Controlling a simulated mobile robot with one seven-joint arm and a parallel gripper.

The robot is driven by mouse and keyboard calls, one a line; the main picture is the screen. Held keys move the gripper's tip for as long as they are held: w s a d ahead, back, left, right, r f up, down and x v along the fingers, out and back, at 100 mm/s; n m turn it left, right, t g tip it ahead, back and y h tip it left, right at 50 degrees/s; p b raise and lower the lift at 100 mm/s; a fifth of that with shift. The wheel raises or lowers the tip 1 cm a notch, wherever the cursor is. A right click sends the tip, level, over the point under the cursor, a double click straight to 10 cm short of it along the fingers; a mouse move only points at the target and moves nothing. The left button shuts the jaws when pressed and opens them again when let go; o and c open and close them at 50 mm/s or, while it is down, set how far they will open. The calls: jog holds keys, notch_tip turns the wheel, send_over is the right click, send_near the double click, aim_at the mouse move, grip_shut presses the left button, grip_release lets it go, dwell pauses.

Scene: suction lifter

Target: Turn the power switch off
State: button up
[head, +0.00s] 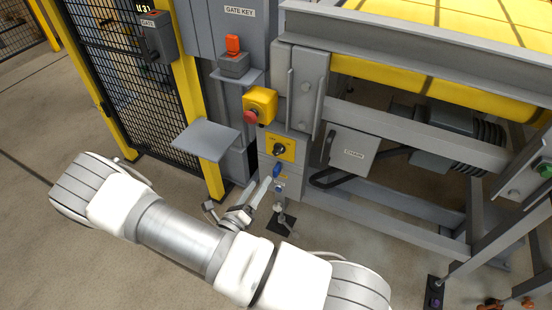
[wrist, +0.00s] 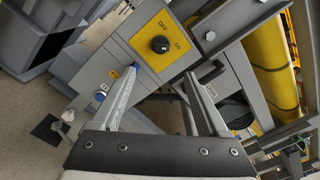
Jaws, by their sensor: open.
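The power switch (head: 280,150) is a black rotary knob on a yellow plate, on the front of a grey cabinet. It also shows in the wrist view (wrist: 160,44), with OFF and ON printed beside it on the yellow plate (wrist: 150,62). I cannot tell for sure which word the knob points to. My gripper (head: 268,184) is just below the plate in the head view. In the wrist view my gripper (wrist: 160,72) has its two fingers spread apart, with nothing between them. The knob lies beyond the fingertips, apart from them.
A yellow box with a red button (head: 259,105) sits above the switch. Blue fittings (head: 277,170) are below it, close to my fingers. A grey shelf (head: 205,139) juts out at left. Steel frame beams (head: 400,138) and a yellow roller (wrist: 268,62) stand at right.

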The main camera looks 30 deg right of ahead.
aim_at(278, 151)
jog(key=b+x, duration=0.2)
jog(key=x, duration=1)
jog(key=shift+w+d+b, duration=0.3)
jog(key=shift+b, duration=0.1)
grip_shut()
